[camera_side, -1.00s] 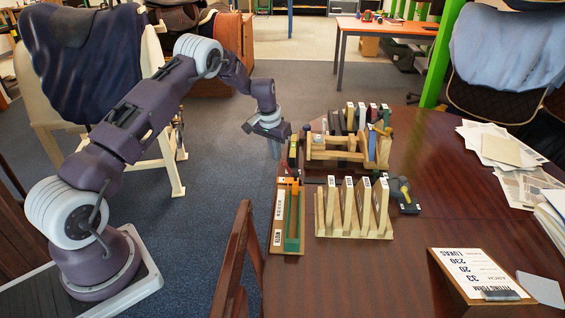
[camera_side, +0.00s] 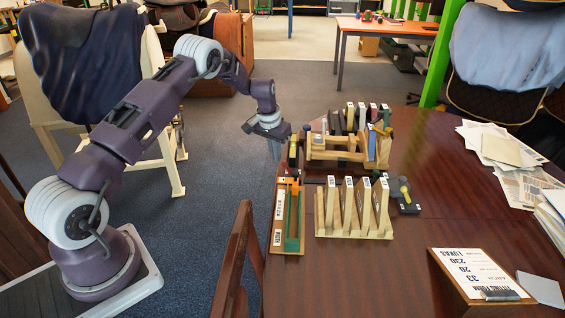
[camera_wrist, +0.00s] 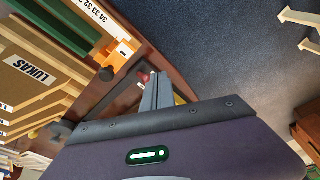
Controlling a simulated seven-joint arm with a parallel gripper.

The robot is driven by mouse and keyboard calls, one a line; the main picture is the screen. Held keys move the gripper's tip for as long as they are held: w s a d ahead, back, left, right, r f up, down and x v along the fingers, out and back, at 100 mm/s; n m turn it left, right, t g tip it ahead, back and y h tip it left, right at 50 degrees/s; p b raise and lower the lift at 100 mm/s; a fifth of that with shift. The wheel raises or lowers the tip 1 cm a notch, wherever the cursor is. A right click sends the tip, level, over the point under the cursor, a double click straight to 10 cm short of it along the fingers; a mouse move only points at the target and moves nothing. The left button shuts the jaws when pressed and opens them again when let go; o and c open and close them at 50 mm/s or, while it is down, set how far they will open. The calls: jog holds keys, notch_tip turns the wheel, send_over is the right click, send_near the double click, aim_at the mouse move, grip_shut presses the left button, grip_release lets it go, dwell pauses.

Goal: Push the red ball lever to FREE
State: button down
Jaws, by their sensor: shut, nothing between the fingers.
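A small red part (camera_wrist: 143,76), which looks like the red ball of the lever, shows just left of my fingertips in the wrist view, partly hidden by them. I cannot tell whether they touch, nor read the lever's position or a FREE mark. My gripper (camera_side: 275,151) points down, its fingers together and empty, off the table's left edge in the side view. The fingers (camera_wrist: 155,90) also look closed in the wrist view. A dark upright device with yellow on it (camera_side: 293,152) stands just right of the fingers; the red ball is not clear there.
A board with a green channel and an orange block (camera_side: 292,215) lies in front of the device. A wooden rack with upright boards (camera_side: 353,210) and another filled rack (camera_side: 350,145) stand to the right. A yellow-handled lever (camera_side: 403,187) sits on a dark base. A chair (camera_side: 238,260) stands at front left.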

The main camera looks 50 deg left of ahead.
aim_at(285, 162)
jog(key=shift+f, duration=1.55)
jog(key=shift+w+d, duration=0.1)
jog(key=shift+w, duration=0.05)
jog(key=shift+w+d, duration=1.05)
jog(key=shift+d, duration=0.05)
jog(key=shift+w, duration=0.1)
jog(key=shift+w+d, duration=0.2)
jog(key=shift+d, duration=0.05)
jog(key=shift+s+a, duration=0.4)
jog(key=shift+r, duration=3.55)
